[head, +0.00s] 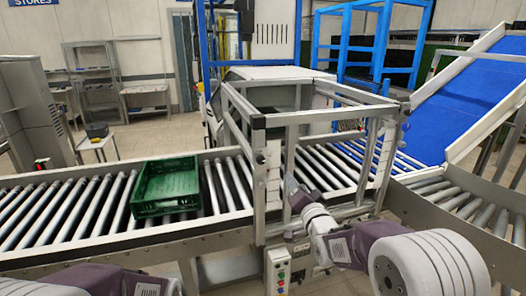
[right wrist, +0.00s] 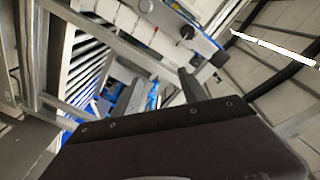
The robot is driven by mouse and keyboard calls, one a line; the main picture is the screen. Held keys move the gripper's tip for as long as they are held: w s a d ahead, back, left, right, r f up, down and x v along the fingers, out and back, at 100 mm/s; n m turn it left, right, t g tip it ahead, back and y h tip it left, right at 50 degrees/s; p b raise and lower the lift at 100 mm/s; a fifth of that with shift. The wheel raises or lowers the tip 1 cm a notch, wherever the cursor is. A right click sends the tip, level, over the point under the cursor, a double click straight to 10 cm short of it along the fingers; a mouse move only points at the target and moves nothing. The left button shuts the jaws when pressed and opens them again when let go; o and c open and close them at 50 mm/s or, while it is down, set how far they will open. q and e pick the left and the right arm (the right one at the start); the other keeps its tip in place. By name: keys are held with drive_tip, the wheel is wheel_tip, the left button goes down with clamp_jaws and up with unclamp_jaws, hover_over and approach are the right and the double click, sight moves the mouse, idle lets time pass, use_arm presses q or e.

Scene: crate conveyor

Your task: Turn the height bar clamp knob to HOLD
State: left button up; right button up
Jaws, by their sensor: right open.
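In the right wrist view, a dark round knob (right wrist: 187,32) sits on a pale plate beyond my right gripper (right wrist: 162,88). The two fingers are apart with nothing between them, and the knob is clear of them. The knob's setting and any HOLD mark are too small to read. In the head view, my right gripper (head: 289,186) is at the near side of the metal frame (head: 262,180) over the conveyor, close to its near post. A small dark fitting (head: 259,158) shows on that post; I cannot tell whether it is the same knob. My left gripper is out of view.
A green crate (head: 167,186) sits on the roller conveyor (head: 60,213), left of the frame. A control box (head: 278,271) with buttons hangs below the frame's near post. A blue inclined belt (head: 470,105) stands at right. The rollers left of the crate are clear.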

sight(261, 162)
drive_tip(key=w+a+r+n+y+p, duration=0.1)
drive_tip(key=w+a+r+y+p, duration=0.15)
drive_tip(key=a, duration=0.55)
drive_tip(key=p+x, duration=0.4)
drive_tip(key=x, duration=0.1)
drive_tip(key=f+p+x, duration=0.1)
drive_tip(key=p+x, duration=0.1)
drive_tip(key=x, duration=0.1)
drive_tip(key=shift+d, duration=0.2)
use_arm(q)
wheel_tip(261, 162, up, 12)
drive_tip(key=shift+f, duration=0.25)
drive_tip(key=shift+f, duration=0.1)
use_arm(e)
drive_tip(key=shift+f, duration=0.1)
clamp_jaws()
